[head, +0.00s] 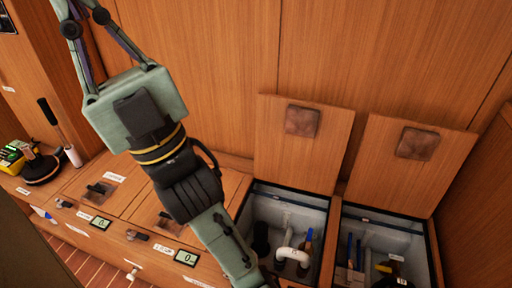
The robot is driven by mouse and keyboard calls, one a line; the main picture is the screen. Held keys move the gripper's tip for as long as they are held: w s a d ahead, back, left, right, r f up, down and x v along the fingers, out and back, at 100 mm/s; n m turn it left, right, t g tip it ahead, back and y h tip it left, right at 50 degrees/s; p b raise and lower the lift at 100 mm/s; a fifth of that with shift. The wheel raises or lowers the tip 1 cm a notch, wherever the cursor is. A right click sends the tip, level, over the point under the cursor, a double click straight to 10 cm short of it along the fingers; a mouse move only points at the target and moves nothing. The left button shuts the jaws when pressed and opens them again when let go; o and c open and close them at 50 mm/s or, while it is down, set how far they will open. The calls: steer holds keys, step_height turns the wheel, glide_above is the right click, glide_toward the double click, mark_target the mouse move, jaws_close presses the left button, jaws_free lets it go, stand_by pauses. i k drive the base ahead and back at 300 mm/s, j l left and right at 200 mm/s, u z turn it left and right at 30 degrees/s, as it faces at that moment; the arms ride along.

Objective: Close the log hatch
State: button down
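Two hatches stand open at the right of the head view. The left open lid (297,155) and the right open lid (398,185) lean back against the wooden wall, each with a brown pad. Below them are the left open compartment (262,209) and the right open compartment (413,235), with pipes and fittings inside. Labels are too small to read, so I cannot tell which is the log hatch. My gripper (78,10) is at the upper left, away from both lids. Its tips are cut off by the top edge, and nothing held is visible.
Closed lids with dark latches (97,189) lie left of the open compartments. Small displays (187,258) sit on the front face. A yellow-green box (13,155) and a dark round object with a handle (40,168) stand at far left. My arm crosses the middle.

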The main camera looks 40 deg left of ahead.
mark_target(300, 144)
steer(key=k+j, duration=0.1)
steer(key=j, duration=0.25)
steer(key=k+j, duration=0.15)
steer(key=j, duration=0.2)
steer(key=k+j, duration=0.1)
steer(key=j, duration=0.25)
steer(key=k+j, duration=0.15)
steer(key=j, duration=0.2)
steer(key=k+j, duration=0.1)
steer(key=j, duration=0.2)
steer(key=i+j+z, duration=0.25)
steer(key=i+j, duration=0.3)
steer(key=i, duration=0.1)
